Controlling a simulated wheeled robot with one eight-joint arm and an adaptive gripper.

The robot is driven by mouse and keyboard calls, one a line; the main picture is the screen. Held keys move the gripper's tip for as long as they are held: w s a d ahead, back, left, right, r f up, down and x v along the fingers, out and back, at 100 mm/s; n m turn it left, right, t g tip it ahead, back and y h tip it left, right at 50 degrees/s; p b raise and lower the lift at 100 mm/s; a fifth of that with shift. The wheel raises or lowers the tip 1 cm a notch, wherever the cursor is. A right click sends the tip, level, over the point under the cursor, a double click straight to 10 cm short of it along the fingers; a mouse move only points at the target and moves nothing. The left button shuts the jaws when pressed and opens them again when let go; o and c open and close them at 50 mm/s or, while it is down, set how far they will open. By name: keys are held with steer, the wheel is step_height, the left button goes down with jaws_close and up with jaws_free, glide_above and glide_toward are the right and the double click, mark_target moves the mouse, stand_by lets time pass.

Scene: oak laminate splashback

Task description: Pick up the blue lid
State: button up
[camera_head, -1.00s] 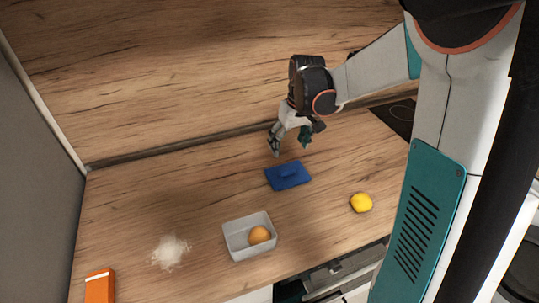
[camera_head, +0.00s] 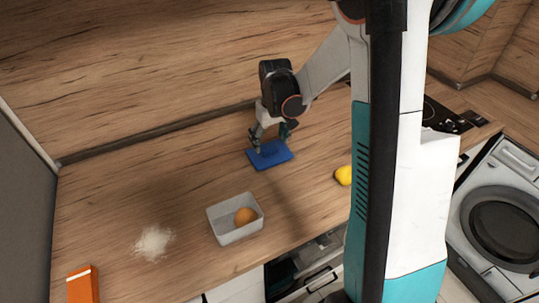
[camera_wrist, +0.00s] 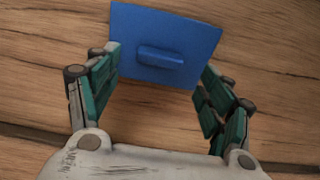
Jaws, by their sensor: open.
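The blue lid (camera_head: 276,158) lies flat on the wooden counter, behind and to the right of the grey container. In the wrist view the blue lid (camera_wrist: 190,38) shows its raised handle bar (camera_wrist: 161,57) near its middle. My gripper (camera_head: 272,142) is low over the far part of the lid in the head view. In the wrist view my gripper (camera_wrist: 160,75) has its fingers spread wide, with the lid's near edge between the fingertips and the handle just beyond them. It is open and holds nothing. Part of the lid is hidden by the gripper in the head view.
A grey container (camera_head: 222,236) with an orange fruit (camera_head: 245,216) stands near the front edge. A yellow lemon (camera_head: 344,175) lies to the right, partly hidden by my arm. White powder (camera_head: 153,242) and an orange box (camera_head: 83,285) are at the left. The splashback (camera_head: 150,60) rises behind.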

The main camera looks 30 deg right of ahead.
mark_target(269, 149)
step_height(269, 149, down, 4)
steer(key=shift+w+r+b, duration=0.15)
steer(key=shift+b, duration=0.35)
steer(key=c, duration=1)
steer(key=shift+r, duration=0.2)
